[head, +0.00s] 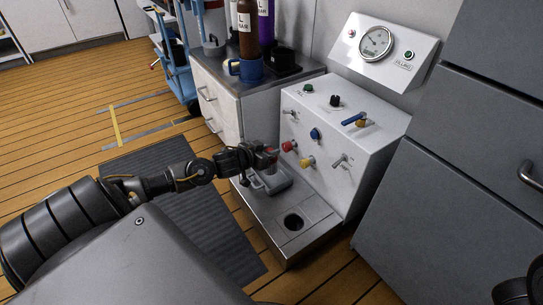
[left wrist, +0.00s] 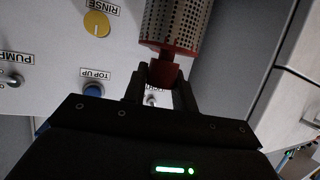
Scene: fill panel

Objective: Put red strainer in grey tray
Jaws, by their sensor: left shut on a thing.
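My left gripper (head: 264,158) is shut on the red strainer (head: 271,153), in front of the white panel. In the left wrist view the strainer (left wrist: 180,22) is a perforated metal cylinder with a red rim; its red end (left wrist: 163,72) is between the fingers (left wrist: 158,85). The grey tray (head: 283,184) sits on the metal ledge below, close under the gripper. The arm and gripper partly hide the tray, and I cannot tell the exact gap between strainer and tray.
The white panel (head: 335,180) carries red, yellow and blue knobs and a slanted gauge box (head: 388,55) above. A counter to the left holds bottles and a blue mug (head: 247,70). Grey cabinets (head: 450,190) stand at the right.

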